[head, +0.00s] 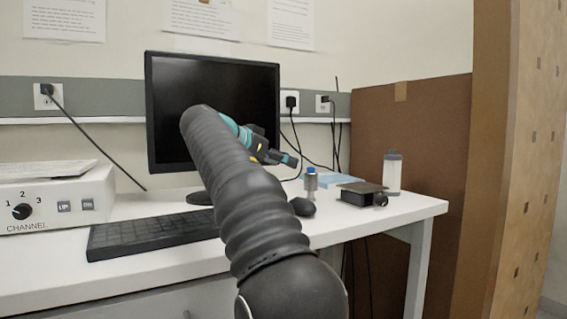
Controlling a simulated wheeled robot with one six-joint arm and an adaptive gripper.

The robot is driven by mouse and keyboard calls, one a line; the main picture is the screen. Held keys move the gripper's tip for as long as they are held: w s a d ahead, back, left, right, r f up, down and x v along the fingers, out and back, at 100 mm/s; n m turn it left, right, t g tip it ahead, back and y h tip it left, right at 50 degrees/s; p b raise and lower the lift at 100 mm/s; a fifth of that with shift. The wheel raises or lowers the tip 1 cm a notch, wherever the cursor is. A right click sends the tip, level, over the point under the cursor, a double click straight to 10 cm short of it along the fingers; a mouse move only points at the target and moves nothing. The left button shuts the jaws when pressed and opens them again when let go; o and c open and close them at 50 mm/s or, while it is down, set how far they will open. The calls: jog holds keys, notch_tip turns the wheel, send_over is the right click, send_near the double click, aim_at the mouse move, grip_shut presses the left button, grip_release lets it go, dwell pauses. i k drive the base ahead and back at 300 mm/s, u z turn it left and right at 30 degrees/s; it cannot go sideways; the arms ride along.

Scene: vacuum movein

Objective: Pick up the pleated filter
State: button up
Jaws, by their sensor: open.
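A pale upright cylinder (393,173) with a narrower top stands near the back right corner of the white desk. It looks like the pleated filter, but its pleats are too small to make out. My gripper (287,158) is in front of the monitor, above the desk, to the left of the cylinder and apart from it. It points to the right, is open and appears empty. My arm hides part of the monitor and the desk.
A monitor (165,120) and keyboard (150,233) are left. A brown partition (420,125) rises behind the desk's right end.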

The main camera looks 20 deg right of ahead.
aim_at(392, 161)
jog(key=z, duration=1.3)
